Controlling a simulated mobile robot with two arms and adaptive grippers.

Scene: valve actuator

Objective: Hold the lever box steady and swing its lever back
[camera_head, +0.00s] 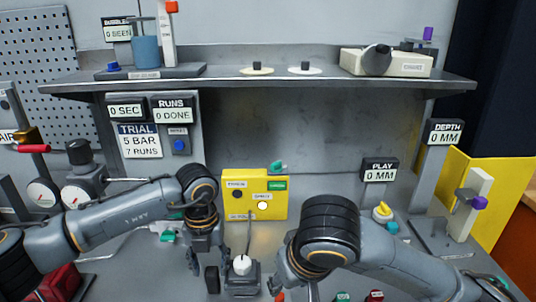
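A small dark grey box (242,284) with a white round top (241,265) stands at the bottom centre, and a thin upright rod (248,234) rises at it. This looks like the lever box, though its lettering is too small to read. My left gripper (208,262) points down just left of the box, apart from it; its fingers look spread, with nothing seen between them. My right gripper (284,282) is just right of the box, largely hidden by my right wrist. Whether it touches the box or is open cannot be told.
A yellow panel (230,207) with a lit button stands behind the box. A "PLAY 0 MM" display (379,170) is to the right. A grey shelf (220,88) crosses the back and carries a white box (410,65). Gauges (75,195) stand at the left.

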